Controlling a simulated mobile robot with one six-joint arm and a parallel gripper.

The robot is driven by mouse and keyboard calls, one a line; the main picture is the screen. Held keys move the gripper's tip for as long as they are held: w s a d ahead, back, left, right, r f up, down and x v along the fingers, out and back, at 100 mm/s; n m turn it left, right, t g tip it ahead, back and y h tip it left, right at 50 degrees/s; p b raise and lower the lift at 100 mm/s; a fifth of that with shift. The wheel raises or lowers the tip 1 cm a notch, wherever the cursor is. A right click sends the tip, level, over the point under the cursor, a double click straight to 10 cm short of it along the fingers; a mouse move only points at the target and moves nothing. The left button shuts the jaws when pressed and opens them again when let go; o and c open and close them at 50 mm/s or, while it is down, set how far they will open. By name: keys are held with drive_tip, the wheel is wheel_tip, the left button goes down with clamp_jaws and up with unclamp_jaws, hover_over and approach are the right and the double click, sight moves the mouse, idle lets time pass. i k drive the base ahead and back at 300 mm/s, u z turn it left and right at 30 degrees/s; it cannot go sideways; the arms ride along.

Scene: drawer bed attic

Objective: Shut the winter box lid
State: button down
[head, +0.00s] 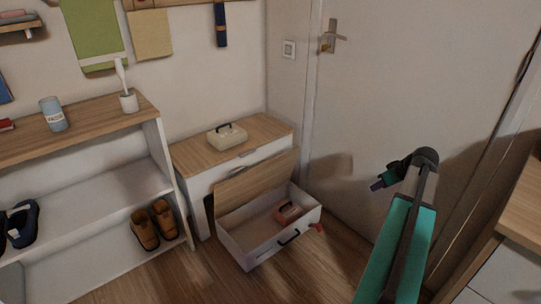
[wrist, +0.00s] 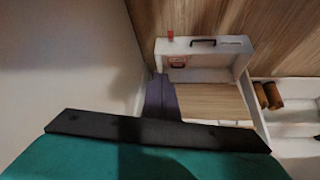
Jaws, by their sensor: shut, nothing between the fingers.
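The winter box, a white box (head: 262,243) with a dark front handle, stands on the floor before a small cabinet. Its wooden lid (head: 256,180) is open, tilted up at the back edge. The wrist view also shows the white box (wrist: 210,46) and the wooden lid (wrist: 212,102). A reddish case (head: 288,212) lies inside the box. My gripper (head: 378,184) is up in the air to the right of the box, in front of the door, apart from the lid. Its purple fingers (wrist: 162,96) are shut and empty.
A cream case (head: 227,137) with a dark handle stands on the cabinet top (head: 190,154). A shelf unit (head: 90,195) with brown shoes (head: 153,226) is at the left. The door (head: 420,90) is behind my arm. A red item (head: 318,227) is at the box's front right corner.

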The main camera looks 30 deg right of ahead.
sight(238, 190)
drive_tip(key=u, duration=0.1)
drive_tip(key=k, duration=0.6)
drive_tip(key=z, duration=0.35)
drive_tip(key=i, duration=1.85)
drive_tip(key=u, duration=0.7)
